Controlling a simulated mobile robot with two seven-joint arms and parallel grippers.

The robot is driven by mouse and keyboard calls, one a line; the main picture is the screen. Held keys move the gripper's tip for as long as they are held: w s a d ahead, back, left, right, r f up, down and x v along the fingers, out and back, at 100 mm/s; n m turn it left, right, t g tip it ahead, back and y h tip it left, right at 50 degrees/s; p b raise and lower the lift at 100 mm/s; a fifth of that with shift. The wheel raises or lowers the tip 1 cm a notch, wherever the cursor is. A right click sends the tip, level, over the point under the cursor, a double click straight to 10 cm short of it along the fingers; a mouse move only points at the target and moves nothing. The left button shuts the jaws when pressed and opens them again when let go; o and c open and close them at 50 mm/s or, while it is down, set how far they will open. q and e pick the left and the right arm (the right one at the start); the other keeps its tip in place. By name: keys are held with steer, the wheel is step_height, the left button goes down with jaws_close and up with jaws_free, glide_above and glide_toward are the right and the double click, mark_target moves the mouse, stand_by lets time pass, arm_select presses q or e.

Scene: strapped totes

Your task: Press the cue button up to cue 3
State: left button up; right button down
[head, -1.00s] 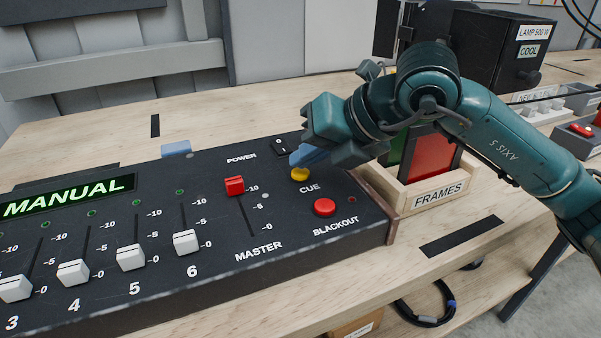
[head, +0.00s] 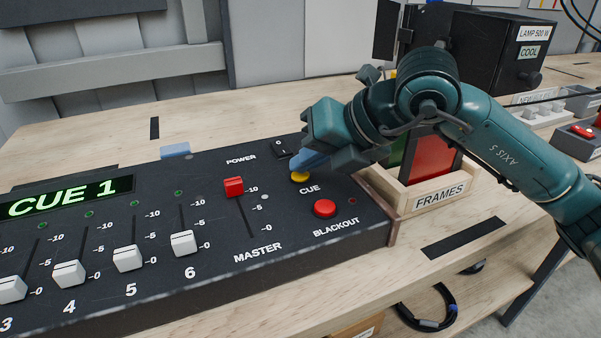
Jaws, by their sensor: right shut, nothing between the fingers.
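The lighting console (head: 330,252) lies on the wooden bench, and its green display (head: 70,197) reads "CUE 1". The yellow cue button (head: 300,177) is above the "CUE" label, left of my right gripper's wrist. My right gripper (head: 299,164) is shut with nothing in it. Its blue fingertips are right over the cue button and cover its upper part; they look to be touching it, but I cannot tell for sure. My left gripper is not in view.
The red blackout button (head: 324,208) is just below the cue button. The power switch (head: 285,147) is behind the fingers. The red master fader (head: 234,187) stands to the left. A wooden frames box (head: 437,194) is close on the right, under my arm.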

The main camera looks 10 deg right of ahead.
mark_target(307, 177)
stand_by(0.4)
steer(key=shift+r+p, duration=0.4)
steer(key=shift+r, duration=0.3)
steer(key=shift+r, duration=0.15)
steer(key=shift+r+p, duration=1.65)
steer(key=shift+r, duration=0.75)
stand_by(0.6)
